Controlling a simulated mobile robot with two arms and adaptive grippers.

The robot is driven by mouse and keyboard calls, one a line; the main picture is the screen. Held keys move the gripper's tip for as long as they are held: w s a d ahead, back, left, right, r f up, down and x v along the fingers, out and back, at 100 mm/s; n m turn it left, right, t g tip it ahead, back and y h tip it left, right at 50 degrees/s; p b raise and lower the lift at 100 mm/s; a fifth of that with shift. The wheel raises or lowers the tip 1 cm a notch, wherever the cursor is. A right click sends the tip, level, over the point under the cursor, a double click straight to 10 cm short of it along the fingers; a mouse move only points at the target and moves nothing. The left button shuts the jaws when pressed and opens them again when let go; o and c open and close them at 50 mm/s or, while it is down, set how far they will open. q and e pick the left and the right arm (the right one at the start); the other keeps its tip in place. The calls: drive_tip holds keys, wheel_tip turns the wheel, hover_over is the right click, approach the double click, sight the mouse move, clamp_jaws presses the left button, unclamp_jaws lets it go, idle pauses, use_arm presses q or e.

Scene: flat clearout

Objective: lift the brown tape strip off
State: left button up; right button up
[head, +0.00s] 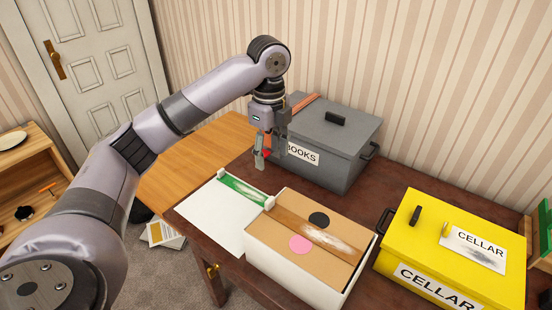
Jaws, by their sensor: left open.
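The brown tape strip (299,222) lies along the top of a white-sided box (285,280) with cardboard-coloured flaps. A whitish scuffed patch covers part of the strip towards its right end. A black disc (319,219) and a pink disc (300,244) sit on the flaps on either side of it. A small white piece (269,203) is at the strip's left end. My left gripper (270,160) is open, pointing down above the table, behind and left of the box and apart from the strip. Something red shows at its fingers; I cannot tell what it is. My right gripper is out of view.
A grey lidded box (345,135) labelled BOOKS stands behind, close to my gripper. A yellow box (465,235) labelled CELLAR stands close on the right. A white panel (215,215) with a green strip (240,188) lies left of the taped box.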

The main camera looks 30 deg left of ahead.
sight(271, 200)
use_arm(q)
wheel_tip(271, 200, down, 16)
drive_tip(key=shift+r+p, duration=0.15)
drive_tip(key=shift+p, duration=0.9)
drive_tip(key=shift+f, duration=0.7)
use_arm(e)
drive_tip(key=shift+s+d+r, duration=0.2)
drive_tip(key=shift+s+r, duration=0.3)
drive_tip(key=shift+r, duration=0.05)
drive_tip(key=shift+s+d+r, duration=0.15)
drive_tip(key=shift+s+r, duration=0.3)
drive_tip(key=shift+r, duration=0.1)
use_arm(q)
drive_tip(key=shift+c, duration=0.2)
clamp_jaws()
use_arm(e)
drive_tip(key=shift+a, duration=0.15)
